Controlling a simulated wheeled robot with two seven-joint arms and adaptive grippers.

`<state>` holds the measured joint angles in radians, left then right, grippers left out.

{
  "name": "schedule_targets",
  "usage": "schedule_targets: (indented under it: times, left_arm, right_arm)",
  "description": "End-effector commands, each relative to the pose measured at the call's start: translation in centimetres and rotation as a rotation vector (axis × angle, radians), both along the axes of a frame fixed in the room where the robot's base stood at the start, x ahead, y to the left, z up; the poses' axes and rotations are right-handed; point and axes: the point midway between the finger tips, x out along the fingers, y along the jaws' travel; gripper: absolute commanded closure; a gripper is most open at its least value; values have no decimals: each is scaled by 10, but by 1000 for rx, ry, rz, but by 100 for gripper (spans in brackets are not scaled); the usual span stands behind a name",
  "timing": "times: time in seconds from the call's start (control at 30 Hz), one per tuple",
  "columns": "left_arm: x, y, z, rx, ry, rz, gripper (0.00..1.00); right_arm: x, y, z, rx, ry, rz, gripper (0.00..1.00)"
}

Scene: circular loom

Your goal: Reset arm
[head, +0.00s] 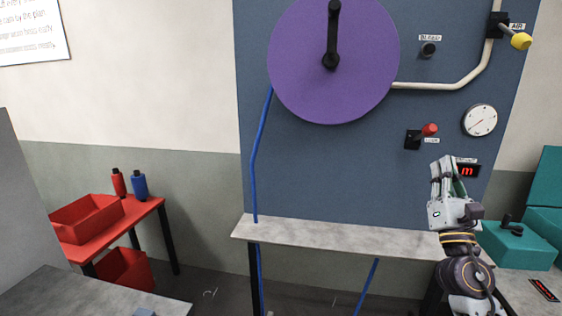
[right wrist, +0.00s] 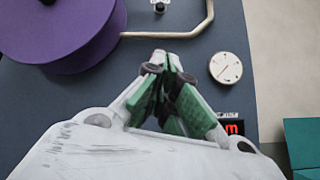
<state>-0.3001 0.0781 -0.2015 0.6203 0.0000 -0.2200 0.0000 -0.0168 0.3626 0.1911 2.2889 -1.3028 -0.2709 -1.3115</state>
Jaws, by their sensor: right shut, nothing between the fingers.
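My right gripper (head: 444,164) is raised in front of the blue panel (head: 330,165), above the right end of the grey shelf. It points up, just left of a small display with a red sign (head: 467,171). In the right wrist view its green-padded fingers (right wrist: 166,62) meet at the tips, with nothing between them. A red-knobbed lever (head: 429,130) is on the panel above the gripper in the head view. My left gripper is not in view.
A purple disc (head: 300,70) with a black crank (head: 333,40) is on the panel. A gauge (head: 479,120) and a yellow-handled valve (head: 520,41) are at the right. The grey shelf (head: 340,238) is bare. Teal boxes (head: 515,246) stand right of my arm; red bins (head: 88,218) stand left.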

Motion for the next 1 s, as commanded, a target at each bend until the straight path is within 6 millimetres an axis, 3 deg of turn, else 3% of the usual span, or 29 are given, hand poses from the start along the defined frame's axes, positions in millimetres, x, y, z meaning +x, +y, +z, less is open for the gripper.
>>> schedule_targets:
  times: [0.27,0.53,0.77,1.0]
  left_arm:
    - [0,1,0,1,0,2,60]
    - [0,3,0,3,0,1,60]
    - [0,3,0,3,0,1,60]
    - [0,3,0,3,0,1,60]
  right_arm:
    - [1,-16,-71,498,51,150,100]
    - [-6,-18,-174,1087,112,225,100]
    - [-28,2,-273,1582,162,186,100]
    - [-70,43,-366,2046,201,33,100]
